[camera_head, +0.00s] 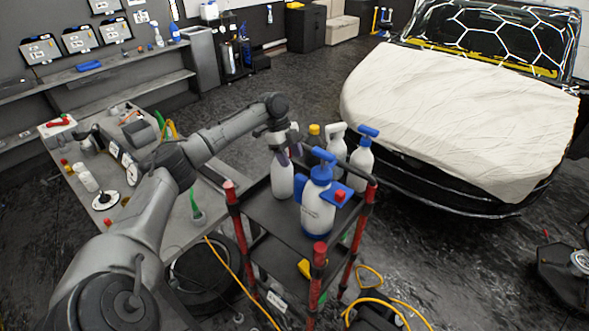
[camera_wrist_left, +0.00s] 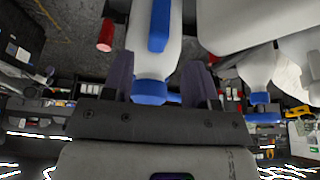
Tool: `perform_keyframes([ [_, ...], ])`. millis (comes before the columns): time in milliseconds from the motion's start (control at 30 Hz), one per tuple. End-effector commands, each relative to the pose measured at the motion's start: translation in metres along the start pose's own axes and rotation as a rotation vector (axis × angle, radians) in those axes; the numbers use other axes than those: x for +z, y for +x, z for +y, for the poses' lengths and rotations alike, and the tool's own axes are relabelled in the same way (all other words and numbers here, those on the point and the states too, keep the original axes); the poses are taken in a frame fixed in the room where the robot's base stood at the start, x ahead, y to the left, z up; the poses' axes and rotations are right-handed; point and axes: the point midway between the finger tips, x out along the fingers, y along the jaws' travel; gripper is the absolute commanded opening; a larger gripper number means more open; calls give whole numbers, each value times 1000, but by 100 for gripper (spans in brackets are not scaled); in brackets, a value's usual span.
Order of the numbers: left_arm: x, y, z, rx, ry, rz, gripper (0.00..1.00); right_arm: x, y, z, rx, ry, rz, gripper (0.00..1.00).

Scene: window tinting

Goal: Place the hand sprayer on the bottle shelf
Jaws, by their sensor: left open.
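My left gripper (camera_head: 285,155) reaches over the cart, its open fingers pointing down at a white bottle (camera_head: 282,180) whose top it hides. In the left wrist view, a white bottle with blue parts (camera_wrist_left: 152,58) stands between the two open fingers of the left gripper (camera_wrist_left: 163,75); I cannot tell whether they touch it. A larger white and blue pump sprayer (camera_head: 318,212) stands upright on the cart's top tray, just right of the gripper. Behind it are white bottles with trigger heads (camera_head: 361,165). A wall shelf (camera_head: 120,62) at upper left holds a few bottles. My right gripper is not in view.
The black cart (camera_head: 262,215) has red-capped posts (camera_head: 230,190). A brown bottle with a yellow cap (camera_head: 314,137) stands among the others. A cluttered workbench (camera_head: 180,225) lies left of the cart.

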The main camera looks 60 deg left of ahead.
Motion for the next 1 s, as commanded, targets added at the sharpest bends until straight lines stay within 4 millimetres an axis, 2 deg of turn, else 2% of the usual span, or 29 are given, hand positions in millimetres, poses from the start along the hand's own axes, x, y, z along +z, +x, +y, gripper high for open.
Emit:
perform_keyframes([
  [100, 0, -12, 0, -1, 0, 0, 53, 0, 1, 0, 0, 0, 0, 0],
  [300, 0, -19, 0, 0, 0, 0, 53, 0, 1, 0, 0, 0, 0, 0],
  [1000, 0, -20, 0, 0, 0, 0, 53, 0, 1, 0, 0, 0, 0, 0],
])
